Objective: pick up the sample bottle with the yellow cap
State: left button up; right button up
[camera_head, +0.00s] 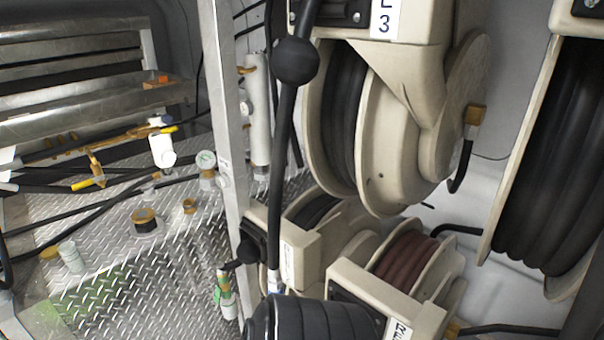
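I cannot make out for certain which item is the sample bottle with the yellow cap. Neither of my grippers shows in the head view.
A metal post (222,120) separates the deck (130,290) from the beige hose reels (400,150). A black hose with a ball stop (296,62) hangs in front of the reels. A ribbed black object (315,320) fills the bottom centre. Black hoses cross the left side.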

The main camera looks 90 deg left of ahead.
aim_at(69, 251)
jog(key=u, duration=4.3)
